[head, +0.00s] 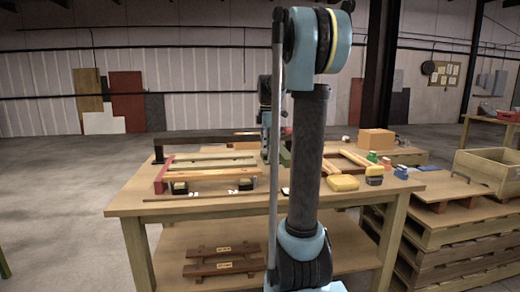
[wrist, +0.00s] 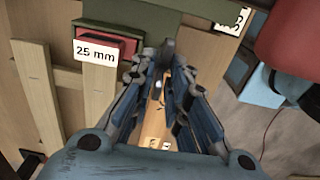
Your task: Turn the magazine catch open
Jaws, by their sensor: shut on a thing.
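My gripper (wrist: 166,58) reaches forward in the wrist view. Its two fingers lean together at the tips, shut on a small dark grey piece, which I take to be the magazine catch; the fingertips hide most of it. Just beyond the tips lies a dark green bar (wrist: 120,38). To the left of the tips is a red block (wrist: 117,43) with a white "25 mm" label (wrist: 97,52). In the head view, my arm covers much of the gripper, which is down at the bench behind the wooden rails. I cannot tell the catch's angle.
A wooden crate (head: 487,168) stands on stacked pallets at the right. Pale slats (wrist: 38,95) lie left of my gripper. A large red shape (wrist: 288,40) is at its right.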

